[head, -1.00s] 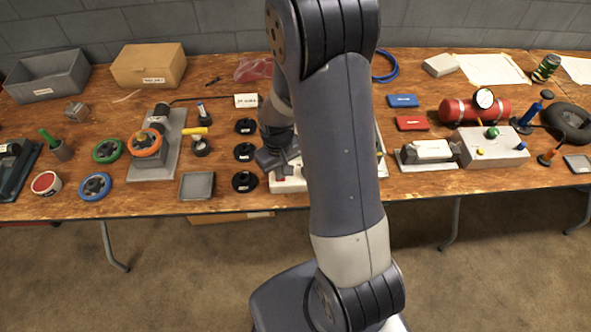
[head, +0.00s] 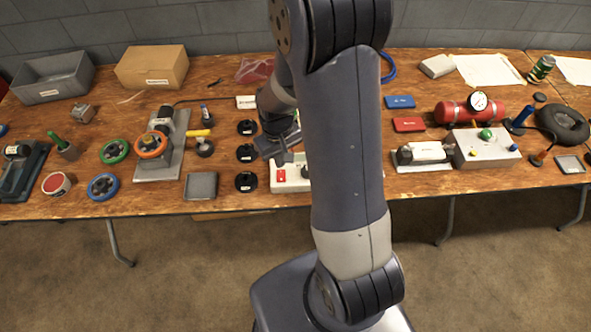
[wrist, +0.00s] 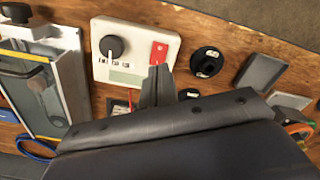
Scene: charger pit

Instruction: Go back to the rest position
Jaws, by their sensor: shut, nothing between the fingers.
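My gripper (head: 285,158) is above the table, beside my forearm, over the near left part of a white control box. In the wrist view, my gripper (wrist: 157,82) appears as two dark fingers close together with nothing between them. The white control box (wrist: 128,78) shows there with a dark round knob (wrist: 112,47) and a red switch (wrist: 159,53), whose lower edge lies close to the fingertips. In the head view my arm hides much of the box (head: 290,184). I cannot tell whether the fingers touch it.
Black round knobs (head: 246,153) stand in a column just left of my gripper. A grey tray (head: 200,186) and a motor stand with an orange wheel (head: 151,145) lie further left. A red cylinder with a gauge (head: 455,111) is at the right. The floor before the table is clear.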

